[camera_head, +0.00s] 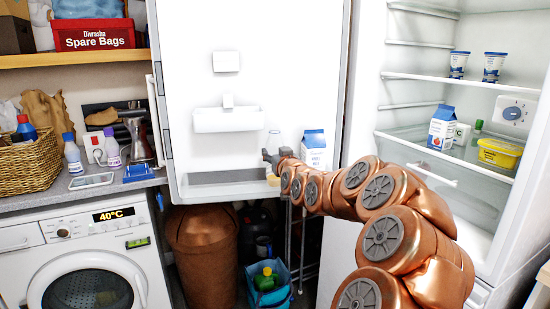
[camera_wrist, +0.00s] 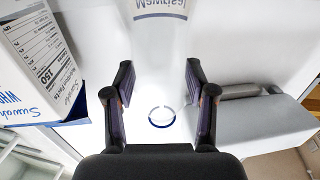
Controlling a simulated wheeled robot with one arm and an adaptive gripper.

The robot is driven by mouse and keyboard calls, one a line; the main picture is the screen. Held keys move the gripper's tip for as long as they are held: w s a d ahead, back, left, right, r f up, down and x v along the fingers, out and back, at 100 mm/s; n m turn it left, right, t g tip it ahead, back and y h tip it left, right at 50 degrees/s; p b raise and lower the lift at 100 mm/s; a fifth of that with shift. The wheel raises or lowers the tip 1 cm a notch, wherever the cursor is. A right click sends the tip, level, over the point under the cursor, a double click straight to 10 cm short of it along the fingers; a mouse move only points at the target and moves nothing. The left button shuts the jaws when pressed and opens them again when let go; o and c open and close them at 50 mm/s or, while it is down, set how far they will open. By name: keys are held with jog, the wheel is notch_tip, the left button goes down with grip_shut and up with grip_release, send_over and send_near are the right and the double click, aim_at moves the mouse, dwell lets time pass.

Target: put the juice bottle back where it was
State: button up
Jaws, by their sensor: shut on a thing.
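A whitish bottle, seemingly the juice bottle (camera_head: 274,139), shows above my gripper (camera_head: 272,158) at the open fridge door. My gripper is shut on it, with one finger on each side of its pale body. In the wrist view the bottle (camera_wrist: 160,40) lies between the fingers (camera_wrist: 158,76), with an upside-down blue-lettered label at the top and a blue ring lower down. The bottle's lower part is mostly hidden in the head view. I cannot tell whether it rests on the door shelf (camera_head: 225,177).
A blue and white carton (camera_head: 314,148) stands close to the right of the bottle; it is also in the wrist view (camera_wrist: 45,60). A white door bin (camera_head: 227,119) is above left. The fridge shelves hold cups (camera_head: 493,66), another carton (camera_head: 441,128) and a yellow tub (camera_head: 499,152).

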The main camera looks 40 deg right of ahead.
jog(key=shift+w+d+f+p, duration=0.1)
jog(key=shift+w+f+p, duration=0.1)
jog(key=shift+f+p, duration=0.3)
jog(key=shift+f, duration=0.15)
jog(key=shift+f+b, duration=0.15)
jog(key=shift+b, duration=0.25)
jog(key=o, duration=1.5)
